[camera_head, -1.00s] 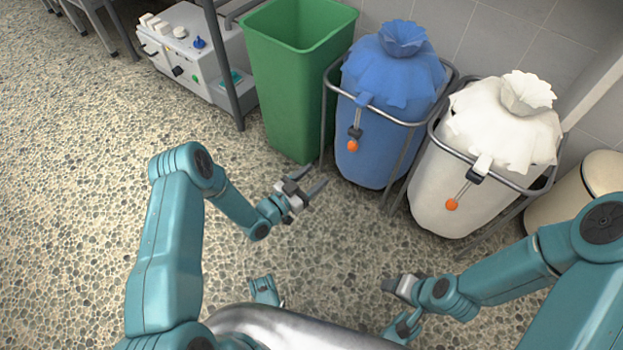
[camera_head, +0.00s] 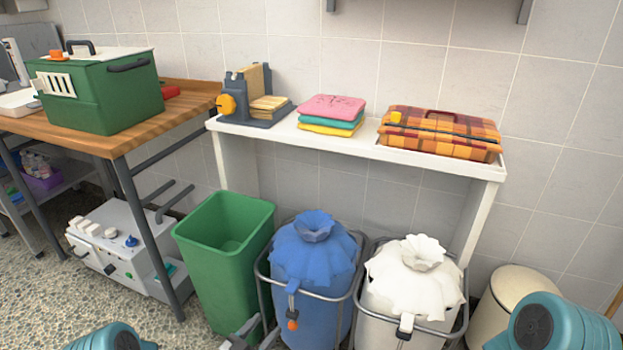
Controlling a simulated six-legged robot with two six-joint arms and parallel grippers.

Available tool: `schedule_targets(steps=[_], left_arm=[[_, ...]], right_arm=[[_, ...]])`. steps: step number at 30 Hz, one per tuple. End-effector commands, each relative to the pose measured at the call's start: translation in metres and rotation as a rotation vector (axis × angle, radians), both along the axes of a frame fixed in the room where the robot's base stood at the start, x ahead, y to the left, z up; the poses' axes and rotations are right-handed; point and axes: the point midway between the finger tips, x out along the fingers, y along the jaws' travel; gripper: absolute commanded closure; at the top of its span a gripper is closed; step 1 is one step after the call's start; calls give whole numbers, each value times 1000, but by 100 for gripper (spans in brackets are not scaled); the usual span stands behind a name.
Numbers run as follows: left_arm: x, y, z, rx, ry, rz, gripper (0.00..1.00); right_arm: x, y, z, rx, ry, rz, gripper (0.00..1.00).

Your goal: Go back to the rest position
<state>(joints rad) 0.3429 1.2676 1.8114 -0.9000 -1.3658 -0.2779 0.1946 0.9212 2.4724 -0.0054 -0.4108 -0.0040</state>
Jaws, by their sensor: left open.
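My left gripper (camera_head: 245,334) shows only by its grey fingers at the bottom edge, in front of the green bin (camera_head: 222,262). It is open, and I see nothing between its fingers. My left arm's teal joint (camera_head: 108,338) is at the bottom left. My right arm (camera_head: 550,328) shows at the bottom right corner, and its gripper is out of view below the frame.
A blue bag (camera_head: 313,265) and a white bag (camera_head: 415,280) stand in metal frames beside the bin. A white shelf (camera_head: 350,145) above them bears folded towels (camera_head: 331,113) and a plaid case (camera_head: 440,133). A green carrier (camera_head: 100,90) stands on the wooden table (camera_head: 185,98).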

Motion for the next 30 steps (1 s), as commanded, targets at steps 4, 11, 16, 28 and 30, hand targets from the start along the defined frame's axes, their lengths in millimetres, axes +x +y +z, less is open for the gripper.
schedule_targets(steps=[4, 11, 16, 28, 30], left_arm=[[-8, -9, 97, 15, 115, 19, 43], [-49, -15, 161, 45, 467, 82, 43], [-108, -13, 182, 59, 798, 143, 43], [-274, -5, 153, 38, 1538, 303, 43], [-285, -5, 152, 28, 1605, 322, 43]], right_arm=[[-6, 3, 89, 4, 16, 11, 45], [-17, 8, 174, 10, 45, 29, 45], [-24, 11, 220, 14, 65, 40, 45], [-36, 14, 228, 21, 101, 52, 45], [-36, 14, 228, 21, 103, 53, 45]])
